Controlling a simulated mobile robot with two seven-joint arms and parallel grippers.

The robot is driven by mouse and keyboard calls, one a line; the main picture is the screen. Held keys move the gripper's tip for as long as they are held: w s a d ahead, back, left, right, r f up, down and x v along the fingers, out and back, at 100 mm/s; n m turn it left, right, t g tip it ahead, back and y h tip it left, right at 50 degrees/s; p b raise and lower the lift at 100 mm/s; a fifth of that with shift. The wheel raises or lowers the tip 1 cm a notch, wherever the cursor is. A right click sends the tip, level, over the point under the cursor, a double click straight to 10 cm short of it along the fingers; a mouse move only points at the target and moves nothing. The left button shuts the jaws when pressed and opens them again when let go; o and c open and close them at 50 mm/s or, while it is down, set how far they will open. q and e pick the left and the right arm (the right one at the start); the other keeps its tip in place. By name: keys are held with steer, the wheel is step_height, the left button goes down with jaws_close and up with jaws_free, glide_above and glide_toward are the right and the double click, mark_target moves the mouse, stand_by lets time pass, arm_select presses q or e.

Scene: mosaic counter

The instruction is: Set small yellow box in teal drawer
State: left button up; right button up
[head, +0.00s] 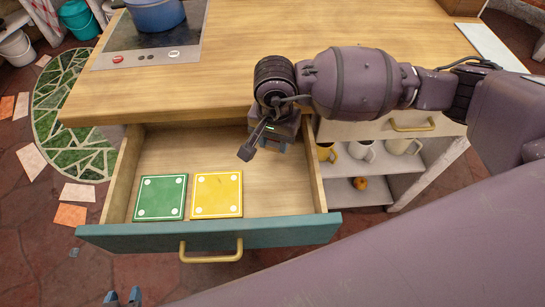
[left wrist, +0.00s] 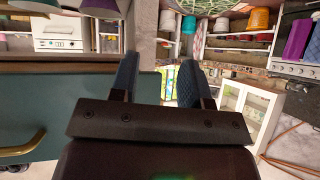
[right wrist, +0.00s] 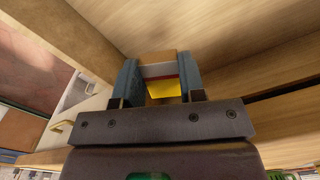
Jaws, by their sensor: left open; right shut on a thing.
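The teal drawer (head: 290,232) is pulled open under the wooden counter, with a brass handle on its front. My right gripper (head: 275,143) reaches down inside the drawer's back right part. In the right wrist view it is shut on the small yellow box (right wrist: 165,90), whose yellow face shows between the fingers below red and white bands. In the head view the box is hidden by my arm, and I cannot tell whether it touches the drawer floor. My left gripper (head: 123,297) is open and empty, low in front of the drawer; its fingers show apart in the left wrist view (left wrist: 160,88).
A green square (head: 160,198) and a yellow square (head: 216,195), both flat with white corner dots, lie on the drawer floor. A blue pot (head: 155,15) stands on the hob. Shelves right of the drawer hold mugs (head: 362,150) and an orange fruit (head: 360,184).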

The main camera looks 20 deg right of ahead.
mark_target(274, 165)
step_height(274, 165, down, 8)
steer(key=shift+r+b, duration=0.15)
steer(key=shift+b, duration=0.5)
steer(key=shift+f, duration=0.2)
steer(key=shift+r, duration=0.1)
steer(key=shift+f, duration=0.25)
steer(key=o, duration=0.9)
step_height(274, 165, up, 11)
steer(key=shift+r+p, duration=0.1)
steer(key=shift+p, duration=0.9)
steer(key=shift+r, duration=0.65)
